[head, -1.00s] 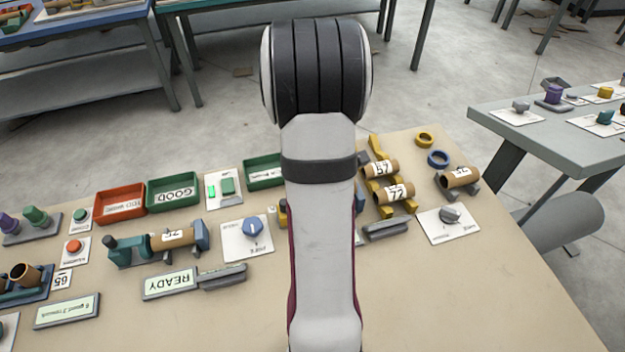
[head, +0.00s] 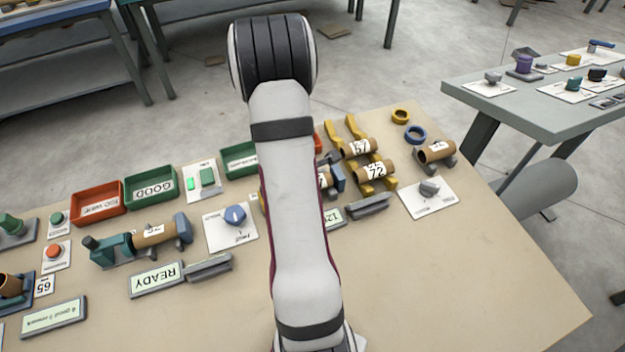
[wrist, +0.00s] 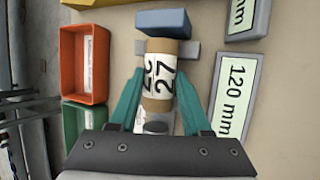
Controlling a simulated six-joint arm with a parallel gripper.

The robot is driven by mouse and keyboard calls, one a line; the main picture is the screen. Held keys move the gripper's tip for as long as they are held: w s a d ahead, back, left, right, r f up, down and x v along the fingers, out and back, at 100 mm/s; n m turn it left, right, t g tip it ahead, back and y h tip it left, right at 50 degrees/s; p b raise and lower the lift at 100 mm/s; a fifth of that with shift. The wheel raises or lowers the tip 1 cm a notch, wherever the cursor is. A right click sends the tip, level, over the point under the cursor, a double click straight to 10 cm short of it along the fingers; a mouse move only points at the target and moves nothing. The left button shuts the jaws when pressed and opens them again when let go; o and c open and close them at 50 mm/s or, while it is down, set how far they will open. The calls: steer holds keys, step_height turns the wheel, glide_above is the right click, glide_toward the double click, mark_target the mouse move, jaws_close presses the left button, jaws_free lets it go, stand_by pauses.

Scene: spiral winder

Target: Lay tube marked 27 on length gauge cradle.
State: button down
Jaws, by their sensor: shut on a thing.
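The tube marked 27 (wrist: 160,72) is a brown cardboard tube with a white label, between the teal fingers of my gripper (wrist: 160,85). My gripper is shut on it. The length gauge cradle (wrist: 193,49) shows as a grey piece at the tube's far end, in front of a blue end block (wrist: 162,22). The tube is lined up with the cradle; I cannot tell whether it rests on it. In the head view my arm covers most of the gauge and the gripper; the blue block (head: 338,180) and a bit of the tube (head: 324,181) show beside the arm.
The gauge display (wrist: 237,98) reads 120 mm. A red bin (wrist: 85,63) and green bin (wrist: 84,125) stand left of the gauge. A yellow rack (head: 352,128) holds tubes marked 57 (head: 359,148) and 72 (head: 374,170). Another tube (head: 436,151) lies at the right.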

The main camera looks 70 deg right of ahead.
steer(key=shift+c, duration=1.8)
jaws_free()
steer(key=shift+r, duration=0.15)
steer(key=w+a+r+m, duration=0.2)
steer(key=a+r+m, duration=0.4)
steer(key=a+r, duration=0.95)
steer(key=s+a+r+m+y, duration=0.2)
steer(key=a+m+y, duration=0.2)
steer(key=a, duration=0.8)
steer(key=s+a+r+m+y, duration=0.1)
steer(key=s+a+m+y, duration=0.2)
steer(key=a, duration=0.9)
steer(key=shift+r+m+y, duration=0.35)
steer(key=shift+m+y, duration=0.05)
steer(key=shift+y, duration=0.2)
